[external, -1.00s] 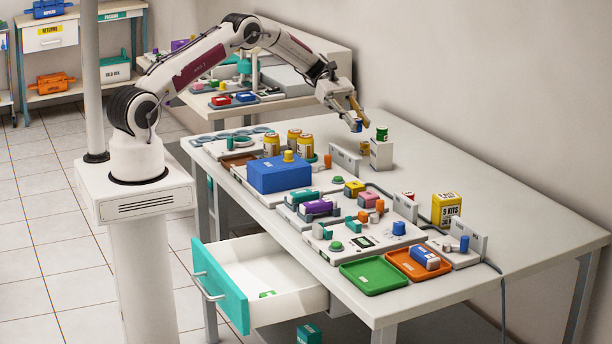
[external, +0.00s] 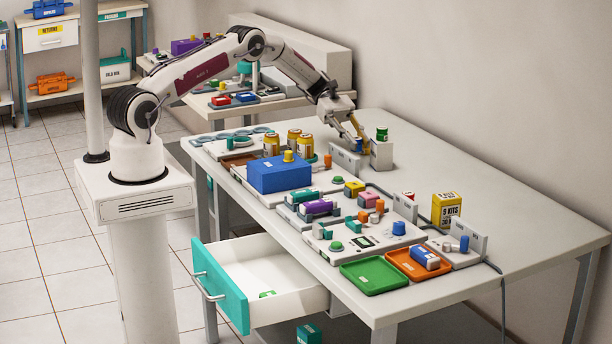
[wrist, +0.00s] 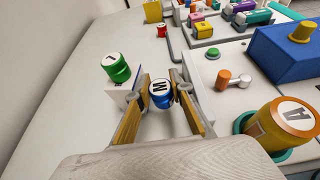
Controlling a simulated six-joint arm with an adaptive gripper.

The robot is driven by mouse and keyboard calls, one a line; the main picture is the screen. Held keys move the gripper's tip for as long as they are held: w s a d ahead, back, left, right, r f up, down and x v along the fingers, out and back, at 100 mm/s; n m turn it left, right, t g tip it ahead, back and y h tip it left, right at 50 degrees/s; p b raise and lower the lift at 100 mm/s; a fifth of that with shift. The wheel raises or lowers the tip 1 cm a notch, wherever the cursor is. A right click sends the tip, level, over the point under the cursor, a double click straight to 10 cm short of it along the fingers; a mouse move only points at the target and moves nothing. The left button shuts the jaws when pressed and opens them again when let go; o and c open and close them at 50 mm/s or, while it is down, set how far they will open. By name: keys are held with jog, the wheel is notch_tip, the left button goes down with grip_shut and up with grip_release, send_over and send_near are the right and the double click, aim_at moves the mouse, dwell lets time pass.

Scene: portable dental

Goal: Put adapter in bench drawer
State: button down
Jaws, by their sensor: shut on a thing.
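My gripper (external: 360,140) is low over the far end of the bench, beside a small white block (external: 381,155) with a green piece (external: 382,133) on top. In the wrist view its two yellow-brown fingers (wrist: 163,108) are shut on a blue round piece (wrist: 160,94) with a white top marked W. The bench drawer (external: 315,300) is open at the front left, with a teal front (external: 222,288).
A blue box (external: 280,176), several yellow jars (external: 294,138) and small fixtures crowd the bench's left side. Green (external: 374,277) and orange (external: 398,260) trays sit at the near end. The back right of the bench is mostly clear.

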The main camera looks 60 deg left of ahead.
jog(key=shift+f, duration=0.5)
jog(key=shift+f, duration=1.85)
jog(key=shift+f, duration=0.15)
jog(key=c, duration=2.1)
grip_release()
jog(key=shift+v, duration=6.05)
